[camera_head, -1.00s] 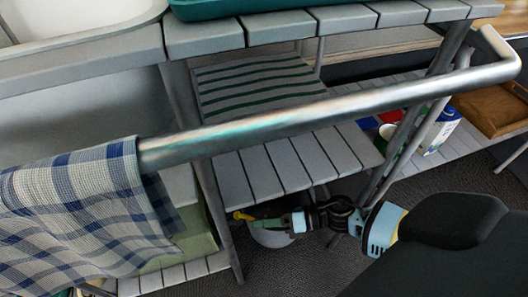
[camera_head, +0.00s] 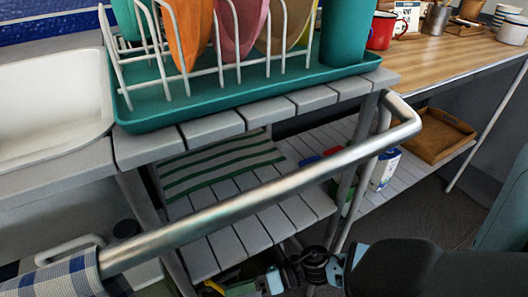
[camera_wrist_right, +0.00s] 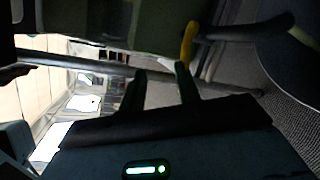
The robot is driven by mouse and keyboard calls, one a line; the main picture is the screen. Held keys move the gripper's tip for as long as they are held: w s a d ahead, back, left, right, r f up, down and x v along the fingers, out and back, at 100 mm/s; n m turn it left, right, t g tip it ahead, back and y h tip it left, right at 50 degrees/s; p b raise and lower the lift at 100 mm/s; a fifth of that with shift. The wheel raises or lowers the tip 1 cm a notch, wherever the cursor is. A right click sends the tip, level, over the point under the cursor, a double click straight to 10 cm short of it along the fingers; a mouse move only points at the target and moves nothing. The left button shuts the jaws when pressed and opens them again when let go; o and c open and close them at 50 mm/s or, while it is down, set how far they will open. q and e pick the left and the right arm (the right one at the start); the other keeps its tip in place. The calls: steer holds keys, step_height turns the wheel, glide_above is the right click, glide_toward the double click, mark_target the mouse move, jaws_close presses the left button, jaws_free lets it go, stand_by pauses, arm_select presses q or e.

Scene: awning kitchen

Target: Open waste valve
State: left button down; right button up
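A small yellow part (camera_head: 214,287), likely the valve handle, shows at the bottom edge of the head view, under the counter. In the right wrist view the yellow handle (camera_wrist_right: 188,45) is at the top, next to a dark pipe-like piece (camera_wrist_right: 245,29). My right gripper (camera_head: 242,289) reaches in low from the right in the head view, its tips just right of the yellow part. In the wrist view my right gripper (camera_wrist_right: 160,74) has its two fingers apart with nothing clearly between them. The yellow handle lies just beyond the right-hand fingertip. Contact cannot be told. My left gripper is not in view.
A metal rail (camera_head: 250,205) with a checked towel (camera_head: 55,280) crosses in front of the counter, above my right gripper. A slatted shelf (camera_head: 235,240) with a striped cloth (camera_head: 220,162) lies behind. A teal dish rack tray (camera_head: 200,105) and sink (camera_head: 50,110) are above.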

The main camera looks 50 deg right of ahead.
steer(key=s+a+r+p, duration=0.1)
steer(key=s+a+p, duration=0.2)
steer(key=s, duration=0.9)
steer(key=shift+s+a, duration=0.3)
steer(key=shift+a, duration=0.5)
